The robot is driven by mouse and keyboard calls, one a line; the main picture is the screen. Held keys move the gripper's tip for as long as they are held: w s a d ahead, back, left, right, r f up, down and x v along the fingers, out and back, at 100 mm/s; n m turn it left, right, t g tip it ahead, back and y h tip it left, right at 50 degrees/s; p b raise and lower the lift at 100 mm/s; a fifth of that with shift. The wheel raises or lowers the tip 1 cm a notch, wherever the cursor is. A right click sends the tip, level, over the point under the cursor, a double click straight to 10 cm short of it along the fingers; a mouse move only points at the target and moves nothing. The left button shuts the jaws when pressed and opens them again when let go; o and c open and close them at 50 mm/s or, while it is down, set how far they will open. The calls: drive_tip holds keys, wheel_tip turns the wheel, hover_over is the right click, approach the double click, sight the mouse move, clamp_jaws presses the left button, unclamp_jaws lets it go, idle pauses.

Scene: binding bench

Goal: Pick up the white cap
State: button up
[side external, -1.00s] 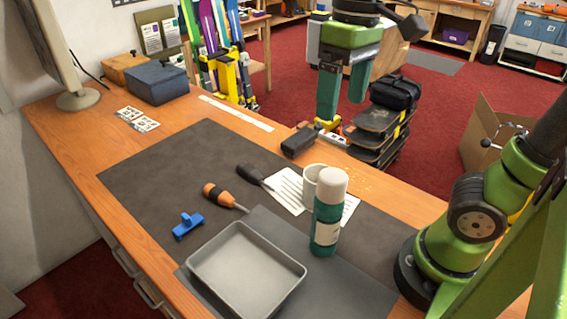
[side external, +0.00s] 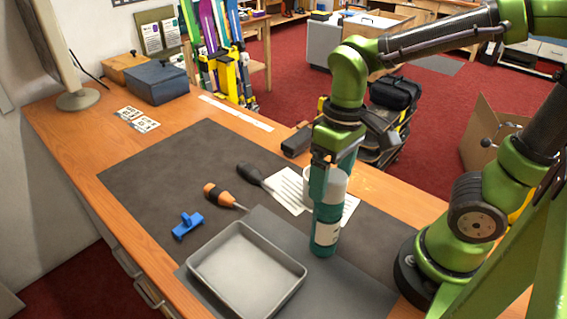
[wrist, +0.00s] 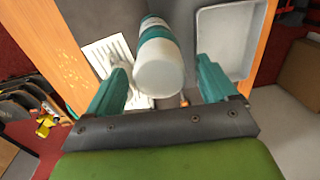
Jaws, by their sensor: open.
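The white cap (side external: 337,184) sits on top of an upright teal bottle (side external: 327,232) with a pale label. The bottle stands on the dark mat beside a grey tray. My gripper (side external: 332,187) is open and points down at the cap, with one finger overlapping the cap's left side in the side view. In the wrist view the cap (wrist: 158,76) lies between the two spread teal fingers of my gripper (wrist: 162,70). I see gaps on both sides of it there.
A white mug (side external: 307,183) stands close behind the bottle, partly hidden by a finger, near a printed sheet (side external: 287,189). The grey tray (side external: 212,244), an orange-handled tool (side external: 216,194), a black-handled tool (side external: 249,174) and a blue part (side external: 187,226) lie nearby. The mat's far left is clear.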

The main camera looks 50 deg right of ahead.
drive_tip(key=shift+f, duration=0.35)
drive_tip(key=shift+c, duration=0.5)
drive_tip(key=c, duration=1)
drive_tip(key=shift+c, duration=0.2)
